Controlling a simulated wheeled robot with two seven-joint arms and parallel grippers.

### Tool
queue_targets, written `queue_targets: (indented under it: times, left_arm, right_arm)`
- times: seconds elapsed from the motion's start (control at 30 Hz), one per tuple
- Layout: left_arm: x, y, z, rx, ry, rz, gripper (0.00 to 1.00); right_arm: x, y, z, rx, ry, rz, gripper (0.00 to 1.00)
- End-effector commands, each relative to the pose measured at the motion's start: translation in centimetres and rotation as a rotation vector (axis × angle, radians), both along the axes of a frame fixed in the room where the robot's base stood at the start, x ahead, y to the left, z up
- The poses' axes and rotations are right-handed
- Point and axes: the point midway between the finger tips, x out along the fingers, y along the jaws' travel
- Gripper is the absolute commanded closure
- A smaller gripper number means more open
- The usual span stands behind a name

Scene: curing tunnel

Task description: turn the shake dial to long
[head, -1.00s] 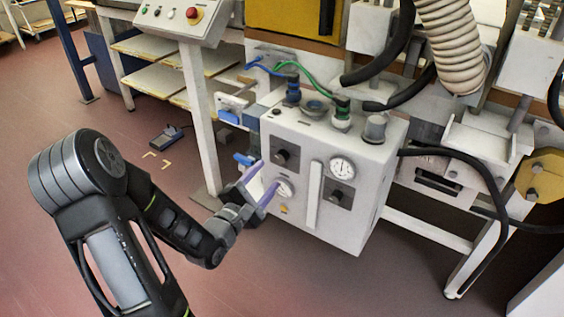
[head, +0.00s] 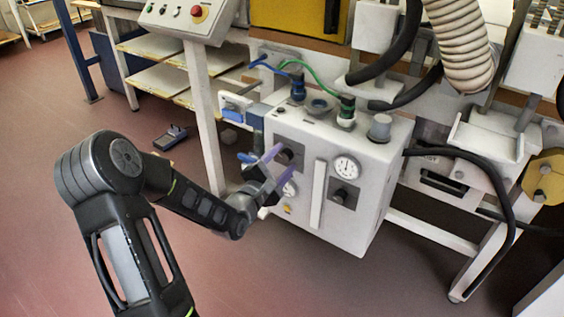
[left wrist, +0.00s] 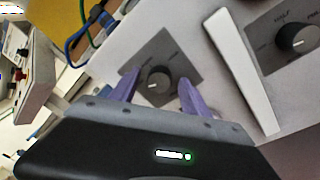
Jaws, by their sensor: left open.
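A black dial on a dark square plate (left wrist: 158,80) sits on the white control box (head: 330,150), at the box's upper left in the head view. A second black dial (left wrist: 297,39) is on the same face, to the right past a white bar; it shows lower right in the head view (head: 340,196). Lettering around both is too small to read. My left gripper (left wrist: 160,77), with purple fingers, is open, one finger on each side of the first dial in the left wrist view. I cannot tell whether they touch it. In the head view the gripper (head: 282,160) partly covers this dial. My right gripper is out of view.
A round gauge (head: 346,167) and a white vertical bar (head: 318,194) stand out on the box front. Hoses and fittings (head: 346,112) top the box. A black cable (head: 480,165) runs at its right. Floor is open at the left.

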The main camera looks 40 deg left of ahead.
Motion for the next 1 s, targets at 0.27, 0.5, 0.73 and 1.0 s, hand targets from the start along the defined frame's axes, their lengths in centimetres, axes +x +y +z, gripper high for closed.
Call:
queue_targets:
  times: [0.27, 0.5, 0.73, 1.0]
  left_arm:
    - [-0.03, -0.01, 0.01, 0.0, 0.0, 0.0, 0.56]
    - [-0.04, -0.01, 0.01, 0.001, 0.0, 0.0, 0.75]
    - [-0.05, -0.01, 0.01, 0.001, 0.0, 0.0, 0.94]
    - [-0.06, -0.02, -0.02, 0.002, 0.001, -0.001, 1.0]
  right_arm:
    - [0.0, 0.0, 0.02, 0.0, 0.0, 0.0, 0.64]
    - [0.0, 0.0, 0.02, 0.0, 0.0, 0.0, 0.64]
    - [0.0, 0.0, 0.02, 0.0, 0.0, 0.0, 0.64]
    - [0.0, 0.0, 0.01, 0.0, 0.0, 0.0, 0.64]
